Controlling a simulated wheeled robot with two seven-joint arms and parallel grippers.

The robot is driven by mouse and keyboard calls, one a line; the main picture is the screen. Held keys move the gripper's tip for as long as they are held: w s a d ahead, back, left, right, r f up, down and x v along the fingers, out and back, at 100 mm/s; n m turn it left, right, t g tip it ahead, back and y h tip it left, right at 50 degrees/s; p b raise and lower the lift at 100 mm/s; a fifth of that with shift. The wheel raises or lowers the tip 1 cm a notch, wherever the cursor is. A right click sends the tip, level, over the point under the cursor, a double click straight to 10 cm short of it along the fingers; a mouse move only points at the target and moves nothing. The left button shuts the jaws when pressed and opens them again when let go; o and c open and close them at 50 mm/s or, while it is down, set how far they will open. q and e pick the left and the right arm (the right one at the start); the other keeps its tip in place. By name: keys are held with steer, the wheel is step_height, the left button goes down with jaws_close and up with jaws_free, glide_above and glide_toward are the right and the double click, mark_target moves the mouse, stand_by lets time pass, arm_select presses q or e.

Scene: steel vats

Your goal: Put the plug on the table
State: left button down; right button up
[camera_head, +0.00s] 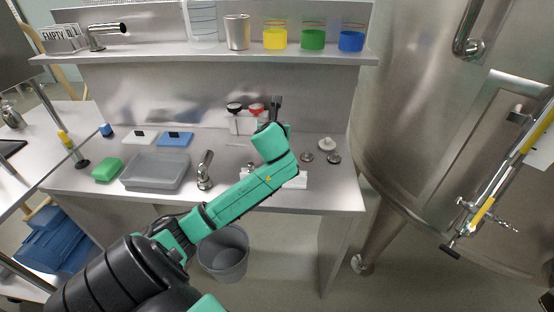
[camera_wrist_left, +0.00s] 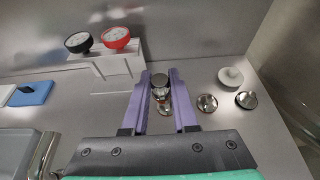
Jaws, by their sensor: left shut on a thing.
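A small metal piece with a dark knurled top, which looks like the plug (camera_wrist_left: 160,86), sits between the purple fingers of my left gripper (camera_wrist_left: 160,76) in the left wrist view. The gripper is shut on it. The steel table (camera_head: 340,195) lies below, and its bare top also shows in the left wrist view (camera_wrist_left: 225,127). I cannot tell whether the plug touches the table. My right gripper is not in view.
Metal discs (camera_wrist_left: 207,103) and a pale round cap (camera_wrist_left: 231,77) stand right of the gripper. A white holder with black and red round-topped items (camera_wrist_left: 116,38) is behind left. A grey tray (camera_head: 155,184) and green block (camera_head: 106,169) lie left. A large vat (camera_head: 420,100) stands right.

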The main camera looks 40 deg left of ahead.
arm_select(q)
step_height(320, 180, down, 12)
steer(key=shift+f+b, duration=0.1)
steer(key=shift+b, duration=0.85)
steer(key=c, duration=0.7)
jaws_free()
steer(key=shift+r, duration=0.2)
steer(key=p+v, duration=0.1)
steer(key=v, duration=1.1)
